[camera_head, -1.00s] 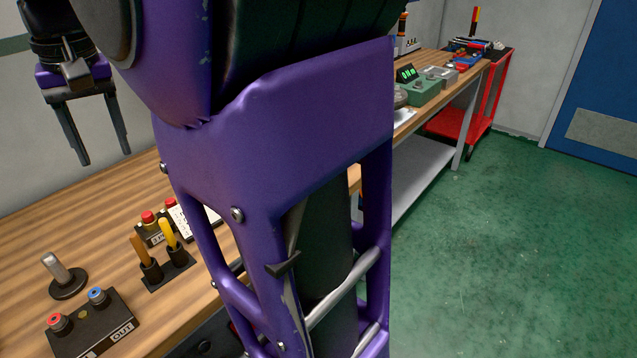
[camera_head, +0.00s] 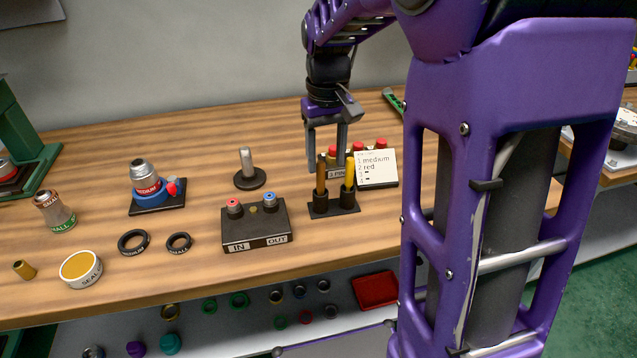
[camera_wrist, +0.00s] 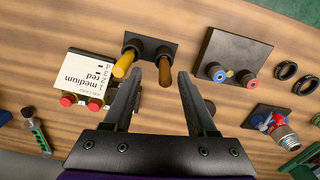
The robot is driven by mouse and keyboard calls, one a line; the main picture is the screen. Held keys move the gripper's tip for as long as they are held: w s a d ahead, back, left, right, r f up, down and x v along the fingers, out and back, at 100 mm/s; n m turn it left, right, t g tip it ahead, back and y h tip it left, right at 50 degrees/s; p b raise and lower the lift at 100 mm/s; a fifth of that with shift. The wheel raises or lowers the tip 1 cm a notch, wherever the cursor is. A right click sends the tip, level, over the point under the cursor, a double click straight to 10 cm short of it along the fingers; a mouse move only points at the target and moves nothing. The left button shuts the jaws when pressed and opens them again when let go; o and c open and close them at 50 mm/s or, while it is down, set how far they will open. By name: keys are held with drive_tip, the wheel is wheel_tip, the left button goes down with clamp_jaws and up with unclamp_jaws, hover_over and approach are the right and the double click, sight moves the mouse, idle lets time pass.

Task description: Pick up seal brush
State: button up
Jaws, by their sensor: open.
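A black holder (camera_head: 333,210) stands on the wooden bench with two upright handles in it, one brown (camera_head: 321,178) and one yellow (camera_head: 350,172). Their lower ends are hidden in the sockets, and no label shows which is the seal brush. My gripper (camera_head: 326,155) is open and empty, pointing down behind and above the holder. In the wrist view, the brown handle (camera_wrist: 164,70) appears between the fingertips of my gripper (camera_wrist: 159,82), a little ahead of them. The yellow handle (camera_wrist: 124,65) appears just left of the left finger.
The IN/OUT box (camera_head: 255,226) stands left of the holder. A card (camera_head: 376,169) and red buttons (camera_head: 355,146) are close on the right and behind. A metal post (camera_head: 246,168), black rings (camera_head: 134,242) and a seal tin (camera_head: 81,268) are farther left.

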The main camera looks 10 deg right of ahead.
sight(321, 195)
drive_tip(key=f, duration=0.2)
drive_tip(key=f+b, duration=0.1)
drive_tip(key=f, duration=0.2)
drive_tip(key=shift+w+a+f, duration=0.3)
drive_tip(key=shift+w+a, duration=0.05)
drive_tip(key=shift+a, duration=0.05)
clamp_jaws()
